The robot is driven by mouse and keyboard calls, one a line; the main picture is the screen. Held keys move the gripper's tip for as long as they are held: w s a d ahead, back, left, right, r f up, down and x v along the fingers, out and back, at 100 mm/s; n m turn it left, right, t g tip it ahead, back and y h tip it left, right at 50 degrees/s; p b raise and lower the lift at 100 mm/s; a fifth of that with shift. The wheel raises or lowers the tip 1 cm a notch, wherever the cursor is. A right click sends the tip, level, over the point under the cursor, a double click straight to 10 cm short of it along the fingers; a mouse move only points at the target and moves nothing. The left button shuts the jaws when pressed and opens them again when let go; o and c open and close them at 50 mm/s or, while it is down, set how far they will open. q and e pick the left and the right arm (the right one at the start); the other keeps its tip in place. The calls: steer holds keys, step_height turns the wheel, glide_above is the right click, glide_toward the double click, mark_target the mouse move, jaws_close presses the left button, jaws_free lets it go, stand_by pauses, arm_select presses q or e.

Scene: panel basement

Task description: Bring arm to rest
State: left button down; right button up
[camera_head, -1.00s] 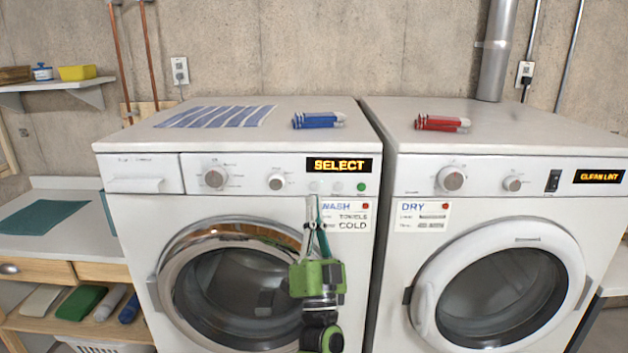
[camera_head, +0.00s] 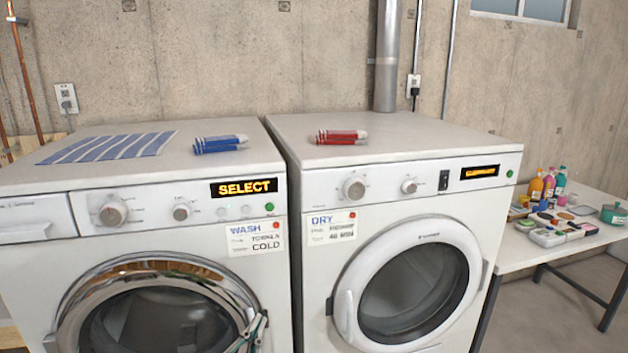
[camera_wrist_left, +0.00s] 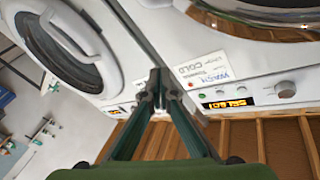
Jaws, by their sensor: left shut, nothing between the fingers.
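My left gripper (camera_head: 258,319) shows only as thin dark fingertips at the bottom edge of the head view, in front of the washer door's right side. In the left wrist view its fingers (camera_wrist_left: 160,88) meet at the tips, shut and empty, with the green gripper body below them. The washer (camera_head: 278,305) is behind it, with a display (camera_head: 244,188) reading SELECT. Whether the fingers touch the washer cannot be told. The rest of the left arm is below the head view. My right gripper is not in view.
The dryer (camera_head: 320,183) stands right of the washer. A striped cloth (camera_head: 108,148), a blue bundle (camera_head: 220,144) and a red bundle (camera_head: 341,137) lie on the machine tops. A table (camera_head: 510,257) with bottles and small items stands at the right. Floor shows beneath it.

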arm_select(q)
steer(key=s+a+f+n+g, duration=0.1)
steer(key=s+f+n+g, duration=0.1)
steer(key=s+f+g, duration=0.75)
steer(key=s+a+f+n+g+y, duration=0.2)
steer(key=s+a+f, duration=0.15)
steer(key=s, duration=0.85)
steer(key=s+a+f+n+g+y, duration=0.1)
steer(key=s+a+f+n+g, duration=0.3)
steer(key=s, duration=0.8)
step_height(320, 180, down, 28)
steer(key=s+m, duration=0.2)
steer(key=s, duration=0.1)
steer(key=s+a+f+g, duration=0.1)
steer(key=s+a+f, duration=0.1)
steer(key=s+f, duration=1.4)
steer(key=shift+s, duration=0.3)
